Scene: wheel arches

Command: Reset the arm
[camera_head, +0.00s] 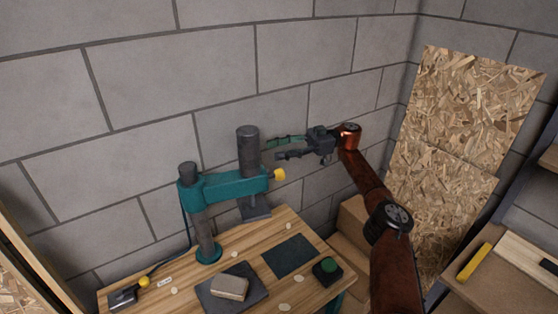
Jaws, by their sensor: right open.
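My right arm comes in from the lower right. Its gripper (272,150) points left, with its two fingers apart and nothing seen between them. It hangs in the air just right of the dark upright cylinder on a teal bench device (222,187). This device has a grey post on a round teal foot, a horizontal teal arm, and a yellow knob (279,174) at the arm's right end. The knob is below my gripper; contact is not seen. A dark block (256,213) sits under the cylinder. My left gripper is not in view.
The wooden bench (197,276) holds a dark plate with a beige block (230,287), a dark square mat (290,256) and a green button on a black box (327,269). A grey block wall stands behind. A shelf with a yellow bar (473,262) is at right.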

